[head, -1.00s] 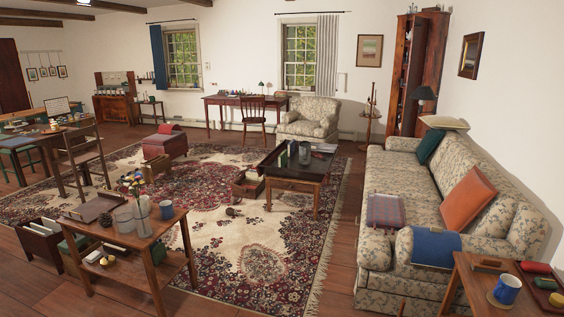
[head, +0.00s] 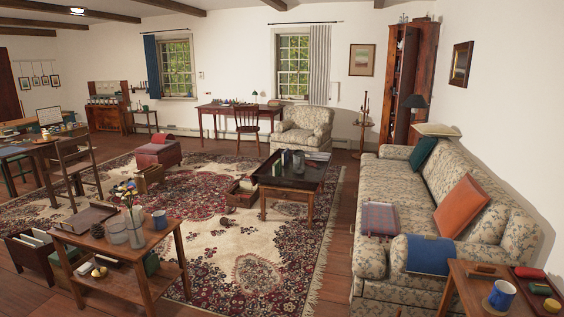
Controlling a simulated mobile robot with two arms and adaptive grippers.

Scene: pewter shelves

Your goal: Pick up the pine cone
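A small dark brown, rounded thing that looks like the pine cone (head: 97,231) sits on the top of the low wooden side table (head: 155,238) at the lower left. It is at the table's front left, near a brown tray (head: 90,217) and left of the glass vessels. It is too small here to make out scales. Neither of my grippers is in view.
Glass jars (head: 117,233), a flower vase and a blue mug (head: 159,219) share the side table. A floral sofa (head: 384,213) stands right, a dark coffee table (head: 290,186) at centre. The patterned rug (head: 215,245) is mostly open, with small brown items on it.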

